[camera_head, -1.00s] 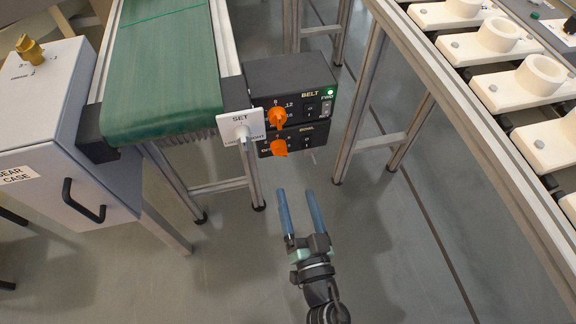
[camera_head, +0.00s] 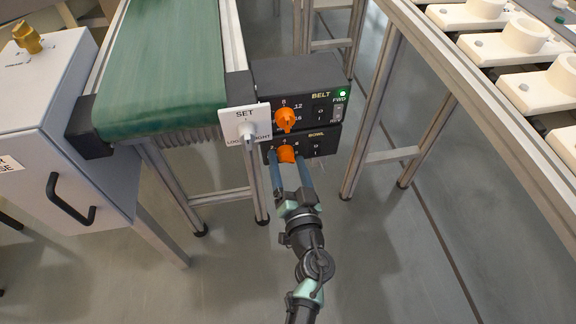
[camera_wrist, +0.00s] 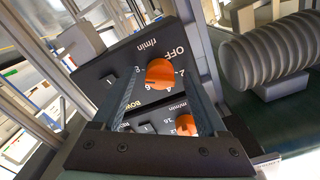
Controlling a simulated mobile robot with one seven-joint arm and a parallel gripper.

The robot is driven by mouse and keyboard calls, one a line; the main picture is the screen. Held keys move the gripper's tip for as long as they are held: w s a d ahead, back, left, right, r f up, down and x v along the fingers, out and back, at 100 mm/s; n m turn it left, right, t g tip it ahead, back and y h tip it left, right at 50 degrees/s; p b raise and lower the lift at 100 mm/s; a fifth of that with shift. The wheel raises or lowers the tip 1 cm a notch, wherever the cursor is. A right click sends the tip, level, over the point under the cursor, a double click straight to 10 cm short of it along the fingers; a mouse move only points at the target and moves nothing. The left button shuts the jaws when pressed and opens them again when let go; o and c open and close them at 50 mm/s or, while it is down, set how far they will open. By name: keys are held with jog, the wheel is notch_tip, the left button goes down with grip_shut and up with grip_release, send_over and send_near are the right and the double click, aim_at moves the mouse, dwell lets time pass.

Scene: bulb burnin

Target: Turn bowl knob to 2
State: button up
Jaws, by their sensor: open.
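The bowl knob (camera_head: 286,153) is orange and sits on the front of the black BOWL box (camera_head: 322,144), below the BELT box. My gripper (camera_head: 288,163) is open, with one blue finger on each side of the bowl knob. In the wrist view the bowl knob (camera_wrist: 160,72) shows between the two fingers of my gripper (camera_wrist: 162,80), with gaps beside it, near the OFF mark. I cannot tell whether the fingers touch it. The knob's exact setting is not readable, and some dial marks are hidden.
The BELT box (camera_head: 300,75) with its own orange knob (camera_head: 285,118) sits just above. A white SET plate (camera_head: 245,125) with a lever is at left, by the green conveyor (camera_head: 165,70). A metal frame leg (camera_head: 372,120) stands to the right. The floor in front is clear.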

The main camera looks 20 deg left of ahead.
grip_shut()
dwell(0.4)
